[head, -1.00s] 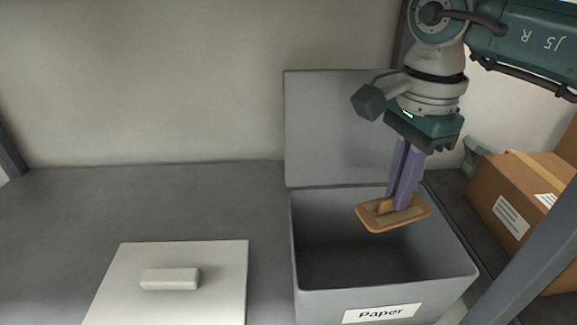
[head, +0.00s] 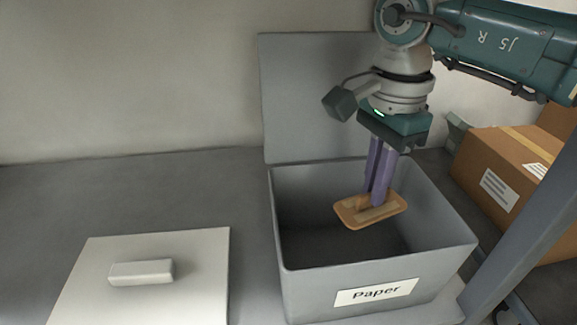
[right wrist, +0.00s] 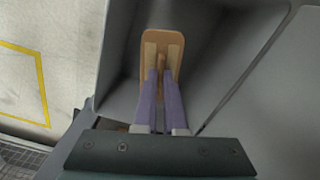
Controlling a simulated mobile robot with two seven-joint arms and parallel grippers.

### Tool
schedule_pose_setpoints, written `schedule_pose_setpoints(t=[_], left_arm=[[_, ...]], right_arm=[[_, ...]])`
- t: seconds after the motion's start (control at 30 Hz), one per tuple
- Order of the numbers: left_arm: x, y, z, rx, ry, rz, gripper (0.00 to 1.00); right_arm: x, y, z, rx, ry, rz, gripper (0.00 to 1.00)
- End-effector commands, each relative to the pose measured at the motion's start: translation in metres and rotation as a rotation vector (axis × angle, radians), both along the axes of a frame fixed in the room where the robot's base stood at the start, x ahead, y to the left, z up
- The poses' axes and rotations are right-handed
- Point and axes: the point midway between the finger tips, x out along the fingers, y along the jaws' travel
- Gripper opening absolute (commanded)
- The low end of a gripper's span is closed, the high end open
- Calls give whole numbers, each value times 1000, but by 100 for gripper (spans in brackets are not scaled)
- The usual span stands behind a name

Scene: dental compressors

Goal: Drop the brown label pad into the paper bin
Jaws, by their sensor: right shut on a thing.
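The brown label pad (head: 382,212) is a flat rounded board with a small raised grip. My right gripper (head: 378,196) is shut on that grip and holds the pad level over the opening of the grey paper bin (head: 374,273), whose front label reads "Paper". In the right wrist view, the purple fingers hold the pad (right wrist: 162,40) with the bin's inside walls (right wrist: 215,45) around it. The bin's lid (head: 315,95) stands open at the back. The bin floor looks dark and empty where it shows. My left gripper is not in view.
A pale box lid with a handle (head: 140,271) lies to the left of the bin. A cardboard box (head: 490,185) stands behind right, and a grey post (head: 530,210) rises at the right. The grey surface at the back left is clear.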

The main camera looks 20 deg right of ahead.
Motion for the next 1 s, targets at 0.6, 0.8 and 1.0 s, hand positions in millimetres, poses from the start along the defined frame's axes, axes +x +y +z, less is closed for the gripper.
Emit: schedule_pose_setpoints(t=[0.6,0.8,1.0], left_arm=[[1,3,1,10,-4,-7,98],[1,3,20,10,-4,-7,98],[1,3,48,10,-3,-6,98]], right_arm=[[0,0,1,0,0,0,43],[1,-1,26,-2,-3,-1,43],[1,-1,69,-2,-3,0,43]])
